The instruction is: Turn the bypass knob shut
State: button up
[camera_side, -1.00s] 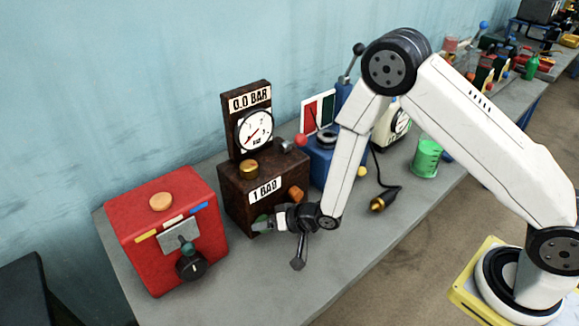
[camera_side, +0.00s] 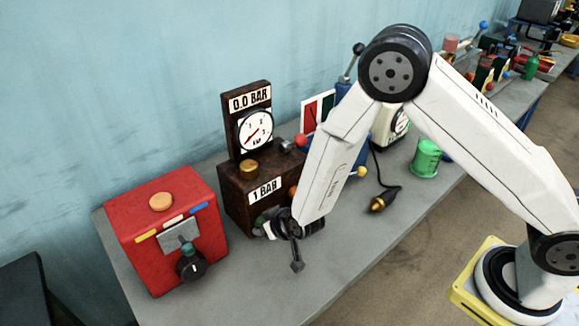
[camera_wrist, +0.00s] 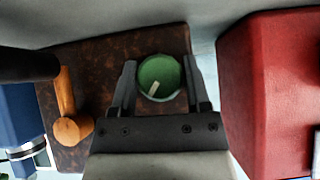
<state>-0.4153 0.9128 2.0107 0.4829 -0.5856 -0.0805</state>
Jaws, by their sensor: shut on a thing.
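The bypass knob looks to be the round green knob (camera_wrist: 160,76) with a pale pointer mark, on the front of the dark brown box (camera_wrist: 95,60). In the wrist view it sits between the two fingers of my gripper (camera_wrist: 160,82), which is shut on it. The pointer mark lies slanted. In the side view my gripper (camera_side: 266,226) is at the lower front of the brown box (camera_side: 235,190), and the knob is mostly hidden by it. The gauge (camera_side: 255,131) on top stands under a "0.0 BAR" sign; a "1 BAR" label is on the front.
An orange lever (camera_wrist: 70,118) is beside the knob on the same box, mostly hidden behind my arm in the side view. A red box (camera_side: 165,235) with a black dial stands close to the left. The grey bench (camera_side: 270,275) is clear in front.

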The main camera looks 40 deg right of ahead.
jog(key=shift+a+n+h, duration=0.1)
jog(key=shift+n+h, duration=0.7)
jog(key=shift+h, duration=0.6)
jog(key=shift+n+h, duration=0.7)
jog(key=shift+h, duration=0.6)
jog(key=shift+t, duration=0.3)
jog(key=shift+w, duration=0.1)
jog(key=o, duration=1.3)
jog(key=v, duration=0.8)
